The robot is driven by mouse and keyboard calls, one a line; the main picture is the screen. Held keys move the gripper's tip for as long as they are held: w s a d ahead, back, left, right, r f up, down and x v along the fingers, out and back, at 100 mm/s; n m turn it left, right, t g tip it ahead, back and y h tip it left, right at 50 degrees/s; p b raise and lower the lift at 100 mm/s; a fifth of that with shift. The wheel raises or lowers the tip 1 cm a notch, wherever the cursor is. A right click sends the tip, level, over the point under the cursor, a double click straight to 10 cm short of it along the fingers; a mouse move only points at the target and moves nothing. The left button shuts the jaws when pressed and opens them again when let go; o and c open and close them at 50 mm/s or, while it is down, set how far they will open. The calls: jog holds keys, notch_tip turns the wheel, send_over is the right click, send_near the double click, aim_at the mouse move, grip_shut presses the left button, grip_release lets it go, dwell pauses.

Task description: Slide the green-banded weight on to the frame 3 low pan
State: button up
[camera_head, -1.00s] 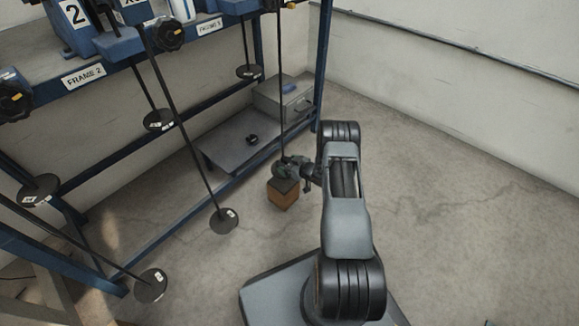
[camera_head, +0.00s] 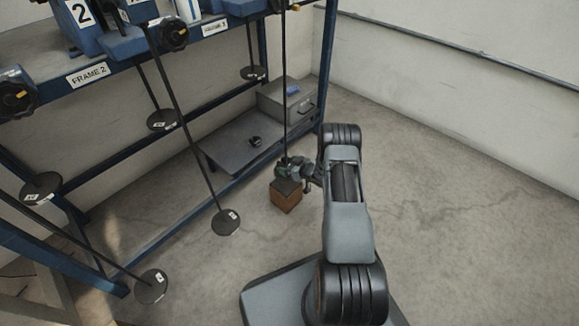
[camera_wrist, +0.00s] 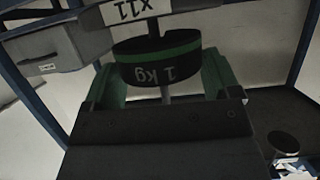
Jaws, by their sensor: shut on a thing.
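The green-banded weight (camera_wrist: 158,70), a black disc marked 1 kg, sits between the two green fingers of my gripper (camera_head: 288,167) in the wrist view. My gripper is shut on it. A thin rod shows above and below the weight. In the head view my gripper is at the lower end of a long hanging rod (camera_head: 285,100), and I cannot make out the weight there. The frame 3 sign (camera_head: 214,27) is on the upper beam. A frame 3 low pan cannot be picked out for certain; my gripper may hide it.
A brown block (camera_head: 286,197) is just below my gripper in the head view. Black pans hang at left, one near the rack's front (camera_head: 226,222) and one lower left (camera_head: 151,287). A grey box (camera_head: 288,103) stands on the low shelf (camera_head: 225,150). The floor at right is clear.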

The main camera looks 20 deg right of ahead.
jog(key=shift+f+b, duration=0.65)
jog(key=shift+b, duration=0.05)
dwell(0.7)
jog(key=o, duration=1.1)
jog(key=shift+c, duration=0.2)
jog(key=shift+o, duration=0.8)
jog(key=shift+f, duration=0.15)
jog(key=shift+s+d+r+p, duration=0.2)
jog(key=shift+s+r+p, duration=0.1)
jog(key=shift+s+p, duration=0.1)
jog(key=p+v, duration=0.3)
jog(key=v, duration=0.3)
